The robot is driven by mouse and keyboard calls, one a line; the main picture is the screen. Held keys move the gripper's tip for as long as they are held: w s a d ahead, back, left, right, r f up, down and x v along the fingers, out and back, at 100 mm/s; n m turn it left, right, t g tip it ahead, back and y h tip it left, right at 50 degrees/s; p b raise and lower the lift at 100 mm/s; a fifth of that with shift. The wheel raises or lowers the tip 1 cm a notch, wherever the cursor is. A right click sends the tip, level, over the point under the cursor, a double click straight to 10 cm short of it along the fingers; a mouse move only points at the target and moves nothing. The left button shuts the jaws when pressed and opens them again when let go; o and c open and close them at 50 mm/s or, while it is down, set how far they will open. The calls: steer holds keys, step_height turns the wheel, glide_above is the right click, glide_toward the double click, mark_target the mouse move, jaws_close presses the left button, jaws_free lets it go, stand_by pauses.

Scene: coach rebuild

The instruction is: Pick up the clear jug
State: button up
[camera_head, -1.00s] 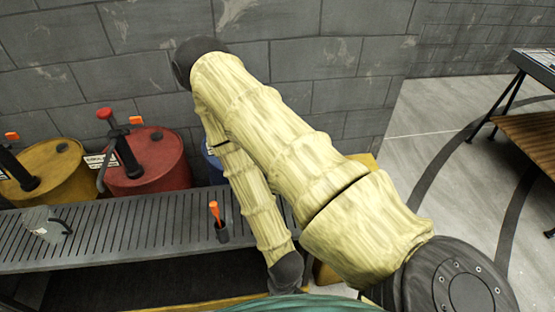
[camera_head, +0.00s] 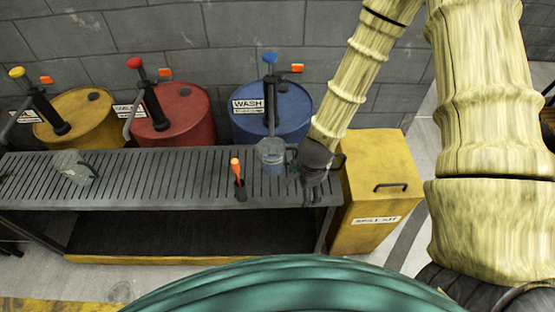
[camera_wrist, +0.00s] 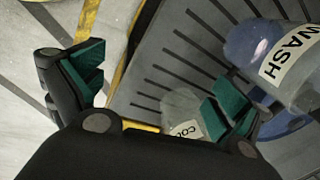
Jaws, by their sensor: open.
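A clear jug (camera_head: 271,156) with a bluish tint stands at the right part of the slatted bench, in front of the blue drum. A greyish see-through jug (camera_head: 74,167) with a handle sits at the bench's left end. My gripper (camera_head: 314,182) is at the bench's right end, just right of the nearer clear jug, its fingers partly hard to make out. In the wrist view my gripper (camera_wrist: 155,92) is open and empty between its green pads. A see-through jug labelled WASH (camera_wrist: 287,52) is beyond the right finger, and one with a partly hidden label (camera_wrist: 180,104) is behind that finger.
Yellow (camera_head: 82,122), red (camera_head: 176,117) and blue (camera_head: 296,110) drums with pumps stand behind the slatted bench (camera_head: 150,190). A yellow spill kit bin (camera_head: 378,175) is close right of the bench.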

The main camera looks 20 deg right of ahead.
mark_target(276, 145)
steer(key=w+a+r+m+t+y, duration=0.2)
steer(key=w+r+m, duration=0.8)
steer(key=w+r, duration=0.15)
steer(key=shift+s+a+p+x, duration=0.1)
steer(key=shift+a+x, duration=0.05)
steer(key=shift+x, duration=1.5)
steer(key=shift+s+a+p+x, duration=0.1)
steer(key=shift+x, duration=1.55)
steer(key=shift+s+a+p+x, duration=0.1)
steer(key=shift+s+a+x, duration=0.05)
steer(key=shift+x, duration=1.5)
steer(key=c, duration=1.7)
steer(key=shift+r, duration=0.2)
steer(key=shift+y, duration=0.3)
steer(key=shift+s+a+r+b, duration=0.65)
steer(key=shift+s+b, duration=0.4)
steer(key=shift+s, duration=1.5)
steer(key=shift+s+a+r+b, duration=0.4)
steer(key=shift+s+r+b, duration=0.55)
steer(key=shift+s, duration=1.6)
steer(key=shift+s+a+r+b, duration=0.6)
steer(key=shift+s+b, duration=0.5)
steer(key=shift+s, duration=1.45)
